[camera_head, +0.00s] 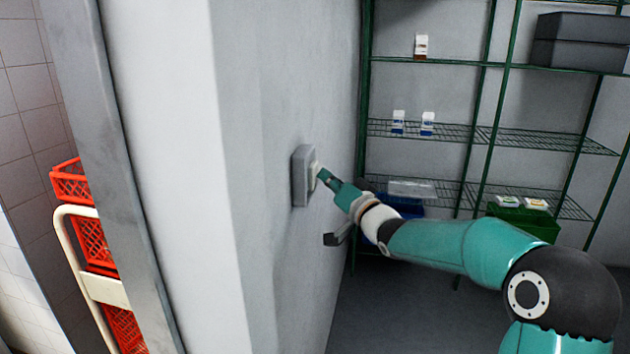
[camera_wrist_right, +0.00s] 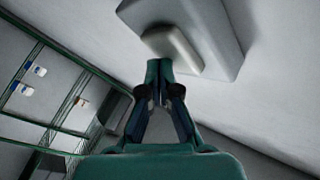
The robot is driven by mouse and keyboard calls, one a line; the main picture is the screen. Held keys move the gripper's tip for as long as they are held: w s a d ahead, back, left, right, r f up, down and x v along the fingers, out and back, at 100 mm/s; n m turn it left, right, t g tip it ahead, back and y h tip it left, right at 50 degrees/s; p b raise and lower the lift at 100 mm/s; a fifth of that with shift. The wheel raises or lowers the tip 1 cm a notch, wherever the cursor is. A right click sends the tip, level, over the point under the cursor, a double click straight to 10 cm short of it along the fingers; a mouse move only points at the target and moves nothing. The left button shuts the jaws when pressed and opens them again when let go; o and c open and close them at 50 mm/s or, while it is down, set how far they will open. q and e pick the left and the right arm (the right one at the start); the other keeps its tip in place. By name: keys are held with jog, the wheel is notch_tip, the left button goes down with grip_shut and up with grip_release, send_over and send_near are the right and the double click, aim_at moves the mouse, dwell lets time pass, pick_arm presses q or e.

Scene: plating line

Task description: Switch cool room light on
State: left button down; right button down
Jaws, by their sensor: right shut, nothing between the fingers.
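The light switch (camera_head: 301,176) is a grey box with a pale rocker, fixed to the wall at the centre of the head view. In the right wrist view the grey switch box (camera_wrist_right: 215,25) and its pale rocker (camera_wrist_right: 172,48) are just beyond the fingertips. My right gripper (camera_head: 322,172) is shut and empty, with its tips at the rocker. In the right wrist view the shut fingertips (camera_wrist_right: 159,68) overlap the rocker's lower edge; I cannot tell whether they press it. My left gripper is not in view.
A dark handle (camera_head: 340,238) sticks out of the wall below the switch. Green wire shelving (camera_head: 480,135) with small cartons and bins stands behind my right arm. Red crates (camera_head: 95,240) on a cream trolley stand at the left, past the wall's metal-edged end.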

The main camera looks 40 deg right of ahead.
dwell(0.6)
jog(key=shift+s+d, duration=0.3)
jog(key=shift+s, duration=0.05)
jog(key=s+d, duration=0.3)
jog(key=s, duration=0.1)
jog(key=shift+s+d, duration=0.35)
dwell(0.6)
